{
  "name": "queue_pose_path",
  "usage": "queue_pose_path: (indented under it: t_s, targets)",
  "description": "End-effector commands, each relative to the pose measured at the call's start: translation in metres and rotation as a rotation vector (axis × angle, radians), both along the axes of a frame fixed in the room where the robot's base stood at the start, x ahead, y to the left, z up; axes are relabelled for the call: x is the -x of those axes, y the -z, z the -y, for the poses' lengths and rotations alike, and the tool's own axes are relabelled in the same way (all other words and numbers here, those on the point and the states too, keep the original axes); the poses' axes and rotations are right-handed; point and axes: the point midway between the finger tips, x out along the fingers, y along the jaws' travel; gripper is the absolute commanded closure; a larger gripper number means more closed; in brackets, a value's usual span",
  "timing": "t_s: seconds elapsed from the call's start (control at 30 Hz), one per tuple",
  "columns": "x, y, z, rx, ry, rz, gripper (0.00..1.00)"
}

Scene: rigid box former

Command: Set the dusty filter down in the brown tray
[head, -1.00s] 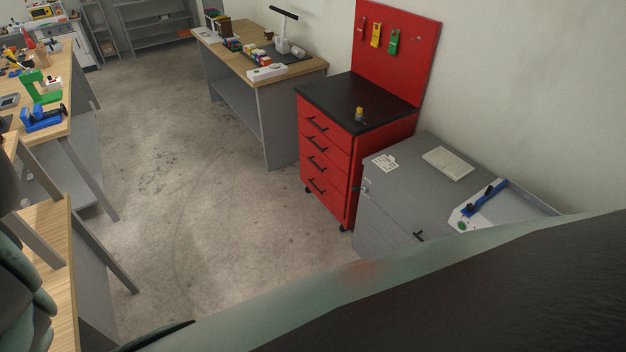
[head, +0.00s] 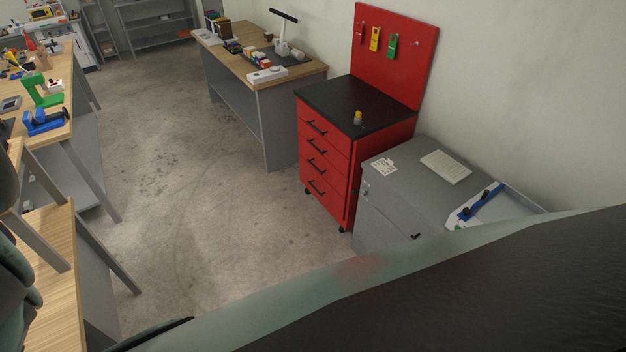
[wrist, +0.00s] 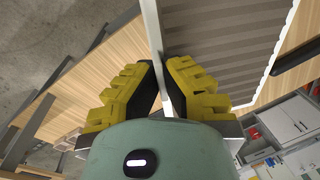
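The dusty filter shows in the wrist view as a pleated grey-brown panel (wrist: 222,48) with a thin white frame. My gripper (wrist: 161,78) has yellow ridged fingers, one on each side of a white frame edge, and is closed on it. The panel extends to the upper right of the fingers, above wooden bench tops. In the head view the filter does not show; my dark arm fills the lower right. I cannot make out the brown tray in either view.
A wooden bench (head: 50,270) is at the lower left. A red drawer cabinet (head: 325,160) and a grey cabinet (head: 410,190) stand at the right. Another bench (head: 300,78) holds several items at the back. The concrete floor between is clear.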

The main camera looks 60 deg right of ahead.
Motion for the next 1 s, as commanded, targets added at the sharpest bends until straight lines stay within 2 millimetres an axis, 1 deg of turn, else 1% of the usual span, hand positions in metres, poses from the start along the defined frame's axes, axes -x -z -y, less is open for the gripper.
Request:
queue_pose_path:
  t_s: [0.33, 0.47, 0.5, 0.77, 1.0]
  targets:
    - [0.0003, 0.001, -0.0004, 0.0, -0.001, 0.0, 1.0]
    - [0.0002, 0.0052, -0.0002, 0.0, -0.001, 0.0, 1.0]
    - [0.0001, 0.0037, -0.0001, 0.001, -0.001, 0.001, 0.93]
    - [-0.0001, 0.0033, 0.0003, 0.001, 0.0, 0.001, 0.66]
    - [-0.0002, 0.0027, 0.0005, 0.001, 0.001, 0.001, 0.66]
